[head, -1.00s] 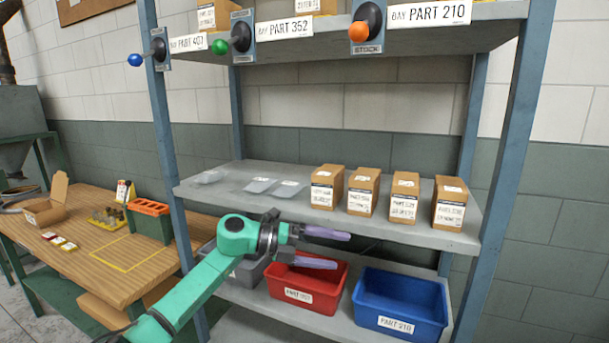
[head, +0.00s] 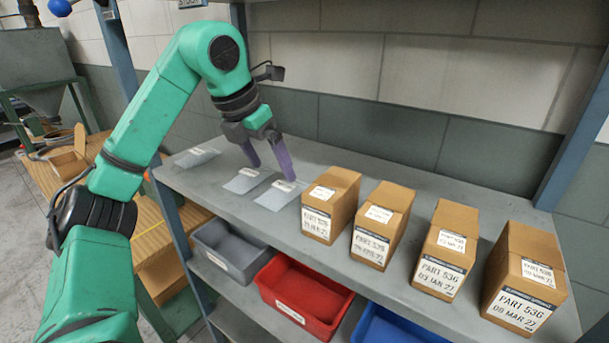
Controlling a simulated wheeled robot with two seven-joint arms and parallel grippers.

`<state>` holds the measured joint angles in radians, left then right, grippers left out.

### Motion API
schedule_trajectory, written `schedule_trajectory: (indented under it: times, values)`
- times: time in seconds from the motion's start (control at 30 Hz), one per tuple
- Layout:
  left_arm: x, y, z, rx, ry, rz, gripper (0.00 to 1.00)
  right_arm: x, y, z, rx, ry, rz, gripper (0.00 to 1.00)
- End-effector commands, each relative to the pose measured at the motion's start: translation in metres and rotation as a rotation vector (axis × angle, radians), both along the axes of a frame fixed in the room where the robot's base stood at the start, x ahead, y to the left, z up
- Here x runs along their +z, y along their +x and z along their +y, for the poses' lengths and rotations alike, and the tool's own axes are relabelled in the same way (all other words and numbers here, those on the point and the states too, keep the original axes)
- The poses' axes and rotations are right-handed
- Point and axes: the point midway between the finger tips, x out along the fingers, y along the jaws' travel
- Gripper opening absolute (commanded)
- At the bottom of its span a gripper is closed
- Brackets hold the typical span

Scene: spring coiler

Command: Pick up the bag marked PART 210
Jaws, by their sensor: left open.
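Three flat clear bags with small white labels lie in a row on the grey shelf: a left bag (head: 196,157), a middle bag (head: 246,180) and a right bag (head: 277,196). The print on their labels is too small to read, so I cannot tell which is marked PART 210. My left gripper (head: 272,171) is open and points down just above the shelf, its purple fingers at the far ends of the middle and right bags. Whether the fingers touch a bag is unclear. Nothing shows between them. My right gripper is out of view.
Several cardboard boxes (head: 331,207) stand on the shelf (head: 394,293) right of the bags. Below are a grey bin (head: 237,250), a red bin (head: 303,296) and a blue bin (head: 385,330). A blue upright (head: 174,222) is at left. The shelf behind the boxes is clear.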

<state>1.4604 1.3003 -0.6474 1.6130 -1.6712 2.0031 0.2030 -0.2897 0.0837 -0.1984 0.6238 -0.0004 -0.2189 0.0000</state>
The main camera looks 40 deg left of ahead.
Motion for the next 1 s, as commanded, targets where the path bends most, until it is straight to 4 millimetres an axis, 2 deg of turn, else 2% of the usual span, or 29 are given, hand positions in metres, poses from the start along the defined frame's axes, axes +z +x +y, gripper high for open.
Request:
schedule_trajectory:
  times: [0.07,0.17,0.33,0.53,0.77,0.8,1.0]
  values:
    - [0.000,-0.001,0.002,0.007,0.008,0.001,1.00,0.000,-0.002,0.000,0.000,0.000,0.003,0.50]
    - [-0.010,0.002,0.003,0.009,0.012,0.004,1.00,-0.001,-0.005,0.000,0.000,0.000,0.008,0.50]
    - [-0.032,0.010,0.000,0.008,0.011,0.005,1.00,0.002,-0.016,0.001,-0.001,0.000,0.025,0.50]
    - [-0.064,0.023,-0.003,0.008,0.010,0.004,1.00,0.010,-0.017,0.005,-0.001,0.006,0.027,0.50]
    - [-0.069,0.025,-0.004,0.005,0.008,0.000,1.00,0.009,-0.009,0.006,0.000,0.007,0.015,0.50]
    - [-0.069,0.025,-0.004,0.005,0.008,0.000,0.85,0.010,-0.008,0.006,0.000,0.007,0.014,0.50]
    - [-0.069,0.025,-0.004,0.005,0.008,0.000,0.10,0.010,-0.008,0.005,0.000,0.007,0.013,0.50]
